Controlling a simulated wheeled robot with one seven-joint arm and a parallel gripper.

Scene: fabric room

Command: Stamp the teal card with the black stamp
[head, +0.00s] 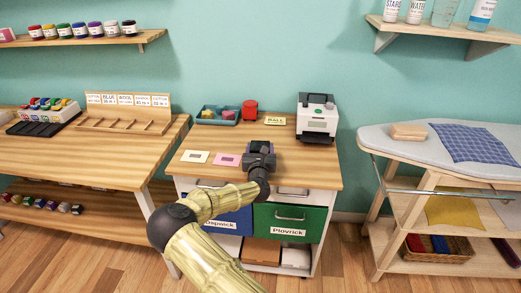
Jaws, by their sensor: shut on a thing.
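My gripper (261,150) is over the middle of the wooden cabinet top, at its front half, seen from behind. It is shut on a dark thing, apparently the black stamp, which my gripper and wrist mostly hide. A cream card (195,157) and a pink card (227,160) lie on the top to the left of my gripper. I cannot make out the teal card; the area under and just in front of my gripper is hidden by my arm.
A teal tray (217,116) with small items, a red object (250,110), a small yellow sign (275,121) and a white-and-black machine (316,118) stand along the back. The cabinet top (317,168) is clear at right. An ironing board (408,147) stands further right.

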